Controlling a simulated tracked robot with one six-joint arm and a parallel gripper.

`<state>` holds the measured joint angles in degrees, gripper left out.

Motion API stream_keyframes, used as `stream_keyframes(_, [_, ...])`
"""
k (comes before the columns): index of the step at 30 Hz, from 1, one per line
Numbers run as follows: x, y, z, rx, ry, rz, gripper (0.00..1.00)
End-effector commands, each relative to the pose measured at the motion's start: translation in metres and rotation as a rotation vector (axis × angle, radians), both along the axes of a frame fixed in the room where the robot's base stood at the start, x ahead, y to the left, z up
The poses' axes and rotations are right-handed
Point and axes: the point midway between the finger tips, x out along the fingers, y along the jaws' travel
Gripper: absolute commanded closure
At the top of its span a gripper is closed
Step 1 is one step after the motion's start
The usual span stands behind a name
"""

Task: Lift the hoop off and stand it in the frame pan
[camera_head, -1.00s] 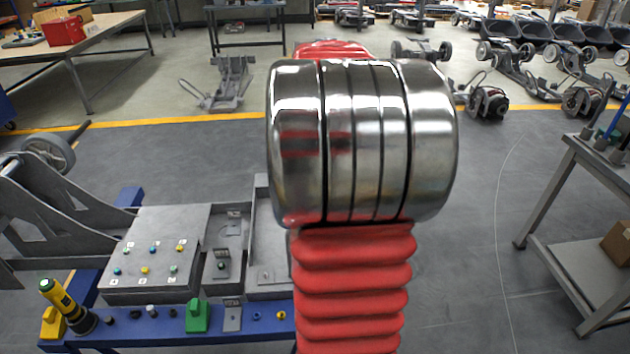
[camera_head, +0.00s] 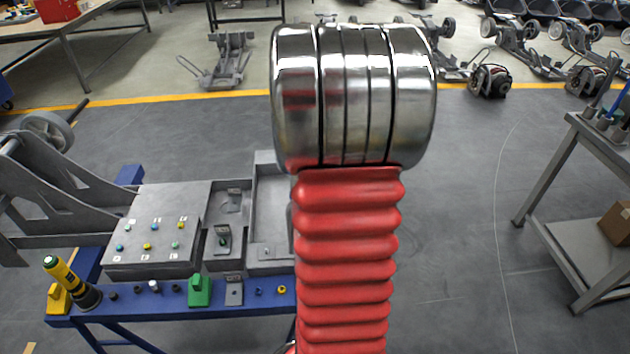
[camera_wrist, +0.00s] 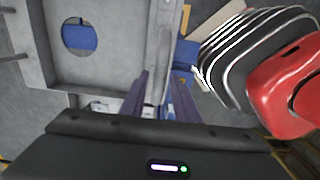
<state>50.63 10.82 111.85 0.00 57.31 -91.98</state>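The grey frame pan (camera_head: 262,196) stands on the blue bench (camera_head: 120,308) left of centre in the head view, partly behind my red-sleeved arm. A grey pan part with a round hole (camera_wrist: 40,62) fills the upper left of the wrist view. My gripper (camera_wrist: 158,75) shows in the wrist view with two dark fingers apart. A pale grey wall edge runs upward between or just beyond the fingertips; I cannot tell whether they touch it. My gripper is hidden in the head view. I cannot pick out the hoop in either view.
A grey box with coloured buttons (camera_head: 150,232) adjoins the pan. A yellow-black torch (camera_head: 68,278) and green block (camera_head: 200,290) sit along the bench's front. Grey arms with a wheel (camera_head: 45,130) rise at left. A grey side table (camera_head: 585,150) stands right. Floor between is clear.

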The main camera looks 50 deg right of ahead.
Motion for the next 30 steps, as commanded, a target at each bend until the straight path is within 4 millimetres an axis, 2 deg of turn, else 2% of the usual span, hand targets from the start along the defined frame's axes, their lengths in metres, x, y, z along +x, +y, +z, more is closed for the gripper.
stream_keyframes(9, [-0.001,0.000,-0.021,0.002,0.001,0.000,0.72])
stream_keyframes(20, [0.000,0.000,-0.022,0.000,0.000,-0.001,0.72])
stream_keyframes(30, [-0.001,0.000,-0.022,0.000,0.000,-0.001,0.96])
